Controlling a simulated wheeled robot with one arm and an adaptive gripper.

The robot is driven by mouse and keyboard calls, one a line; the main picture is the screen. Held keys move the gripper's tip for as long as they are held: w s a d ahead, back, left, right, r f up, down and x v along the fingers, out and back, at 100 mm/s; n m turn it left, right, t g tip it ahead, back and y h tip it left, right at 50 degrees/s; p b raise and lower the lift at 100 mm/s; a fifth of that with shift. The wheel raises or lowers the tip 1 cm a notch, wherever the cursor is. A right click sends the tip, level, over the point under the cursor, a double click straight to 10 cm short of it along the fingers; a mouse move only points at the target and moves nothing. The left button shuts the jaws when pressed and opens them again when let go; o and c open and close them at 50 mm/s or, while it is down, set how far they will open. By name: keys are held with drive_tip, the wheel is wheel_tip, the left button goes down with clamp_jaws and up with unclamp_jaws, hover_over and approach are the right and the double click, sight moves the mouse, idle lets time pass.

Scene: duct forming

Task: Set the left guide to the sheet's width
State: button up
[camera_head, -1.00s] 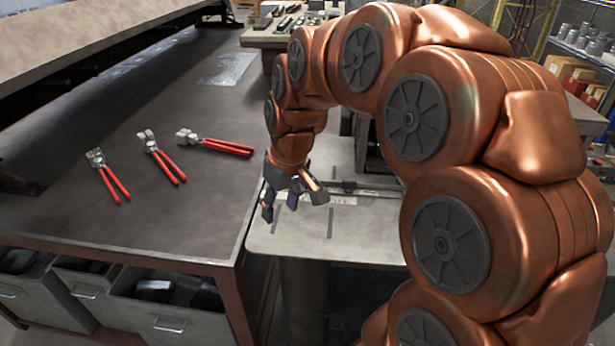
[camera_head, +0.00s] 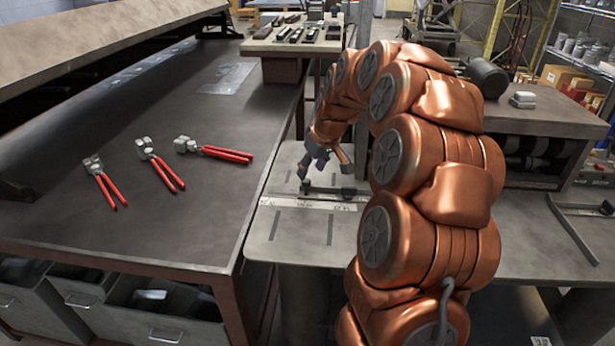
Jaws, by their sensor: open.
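A pale plate (camera_head: 290,245) with dark slots stands to the right of the bench. A light ruled strip (camera_head: 283,202) runs across it. On the strip lies a dark bar with a small upright block at its left end (camera_head: 307,186), which looks like the left guide. My gripper (camera_head: 322,172) is open and empty, pointing down just above or behind this bar. I cannot tell whether it touches the bar. A thin grey sheet (camera_head: 228,77) lies flat at the back of the bench; I cannot tell whether it is the task's sheet. My arm hides the plate's right part.
The dark bench (camera_head: 215,215) holds several red-handled pliers, one of them here (camera_head: 215,150). A long machine beam (camera_head: 100,50) overhangs its left side. A table with dark tools (camera_head: 275,47) stands behind. Another worktop (camera_head: 530,240) lies right of my arm.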

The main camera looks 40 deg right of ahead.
sight(306, 180)
drive_tip(key=shift+p+x, duration=0.45)
drive_tip(key=shift+x, duration=1.95)
drive_tip(key=shift+c, duration=0.4)
clamp_jaws()
